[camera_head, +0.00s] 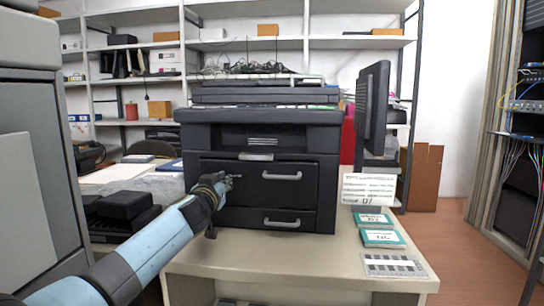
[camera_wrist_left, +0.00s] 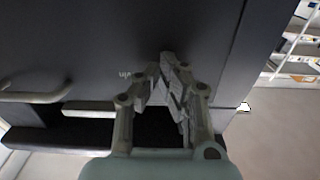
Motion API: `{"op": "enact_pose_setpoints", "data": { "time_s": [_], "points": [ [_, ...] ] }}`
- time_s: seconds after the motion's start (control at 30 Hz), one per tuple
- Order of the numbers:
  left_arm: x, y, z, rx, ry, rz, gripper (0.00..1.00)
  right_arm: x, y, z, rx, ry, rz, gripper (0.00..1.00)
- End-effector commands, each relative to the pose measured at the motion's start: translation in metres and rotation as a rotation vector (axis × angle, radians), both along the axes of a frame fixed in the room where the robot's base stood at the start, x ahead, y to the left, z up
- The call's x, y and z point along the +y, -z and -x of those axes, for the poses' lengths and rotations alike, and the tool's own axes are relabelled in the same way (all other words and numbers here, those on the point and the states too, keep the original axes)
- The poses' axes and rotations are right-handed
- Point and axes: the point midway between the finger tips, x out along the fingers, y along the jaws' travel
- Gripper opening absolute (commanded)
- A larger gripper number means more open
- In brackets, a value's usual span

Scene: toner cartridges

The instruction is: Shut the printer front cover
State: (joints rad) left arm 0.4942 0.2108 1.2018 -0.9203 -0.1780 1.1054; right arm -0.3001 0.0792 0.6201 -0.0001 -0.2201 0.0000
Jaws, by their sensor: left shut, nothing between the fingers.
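The dark printer (camera_head: 330,150) stands on the light table. Its front cover (camera_head: 255,190), a dark panel with a pale bar handle (camera_head: 282,175), is upright against the printer's front and looks about flush; I cannot tell whether it is fully shut. My left gripper (camera_head: 234,178) is in front of the left part of this panel, fingers toward it. In the left wrist view the gripper (camera_wrist_left: 164,62) has its fingertips together and empty, close to the dark panel (camera_wrist_left: 120,40); contact is unclear. The handle shows at the left there (camera_wrist_left: 35,96). My right gripper is not in view.
A lower drawer with its own handle (camera_head: 282,223) sits below the panel. A monitor (camera_head: 372,112) stands at the right. The table's front is clear.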

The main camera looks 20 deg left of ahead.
Motion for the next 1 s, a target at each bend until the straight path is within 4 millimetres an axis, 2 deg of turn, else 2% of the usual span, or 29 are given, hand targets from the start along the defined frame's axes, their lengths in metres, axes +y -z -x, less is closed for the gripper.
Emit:
{"op": "enact_pose_setpoints", "data": {
  "time_s": [0.37,0.47,1.0],
  "points": [
    [0.002,0.0,-0.009,-0.001,0.0,-0.001,0.0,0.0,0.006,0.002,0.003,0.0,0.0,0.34],
    [0.001,-0.001,-0.006,0.0,0.0,-0.001,0.0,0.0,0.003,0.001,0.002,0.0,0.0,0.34],
    [-0.012,-0.001,0.05,0.001,0.0,-0.001,0.0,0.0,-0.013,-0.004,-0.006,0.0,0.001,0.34]
  ]
}}
